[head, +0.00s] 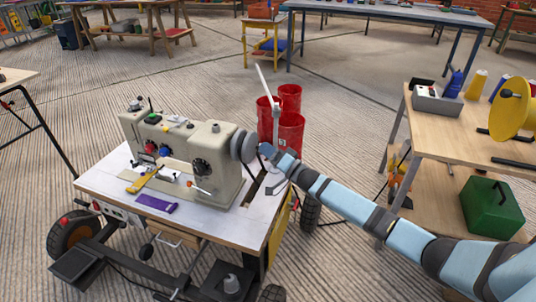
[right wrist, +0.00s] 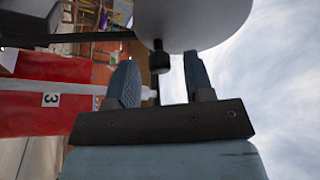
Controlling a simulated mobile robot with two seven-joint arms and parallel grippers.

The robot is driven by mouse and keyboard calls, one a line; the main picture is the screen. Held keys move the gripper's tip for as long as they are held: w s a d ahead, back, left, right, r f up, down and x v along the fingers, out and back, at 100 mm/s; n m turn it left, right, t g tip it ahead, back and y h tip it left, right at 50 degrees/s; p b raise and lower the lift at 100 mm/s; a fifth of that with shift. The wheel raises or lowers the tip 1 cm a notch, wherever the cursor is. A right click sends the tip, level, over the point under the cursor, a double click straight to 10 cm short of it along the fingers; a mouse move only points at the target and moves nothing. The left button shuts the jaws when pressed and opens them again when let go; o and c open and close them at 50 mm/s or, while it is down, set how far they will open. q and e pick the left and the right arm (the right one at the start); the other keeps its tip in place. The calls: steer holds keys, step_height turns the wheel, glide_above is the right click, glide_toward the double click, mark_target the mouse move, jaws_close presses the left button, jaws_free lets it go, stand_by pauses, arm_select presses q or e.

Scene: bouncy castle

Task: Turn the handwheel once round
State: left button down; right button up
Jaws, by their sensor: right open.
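A cream sewing machine (head: 180,150) stands on a white-topped wheeled table. Its grey handwheel (head: 243,146) is on the machine's right end. My right gripper (head: 266,152) is at the outer face of the handwheel, its arm reaching in from the lower right. In the right wrist view the wheel's pale round face (right wrist: 205,18) fills the top, with a dark crank knob (right wrist: 159,60) sticking out from it. My right gripper's two fingers (right wrist: 161,80) are open, one on either side of the knob, with gaps visible. My left gripper is not in view.
Red bins (head: 282,125) stand behind the handwheel. A purple item (head: 156,203) and a yellow tool (head: 144,178) lie on the machine table (head: 105,180). A wooden bench (head: 440,125) with a yellow spool (head: 513,108) is at right, a green box (head: 491,206) on its lower shelf.

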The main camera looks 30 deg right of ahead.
steer(key=shift+w, duration=0.15)
steer(key=shift+r, duration=0.1)
jaws_close()
steer(key=shift+n, duration=0.4)
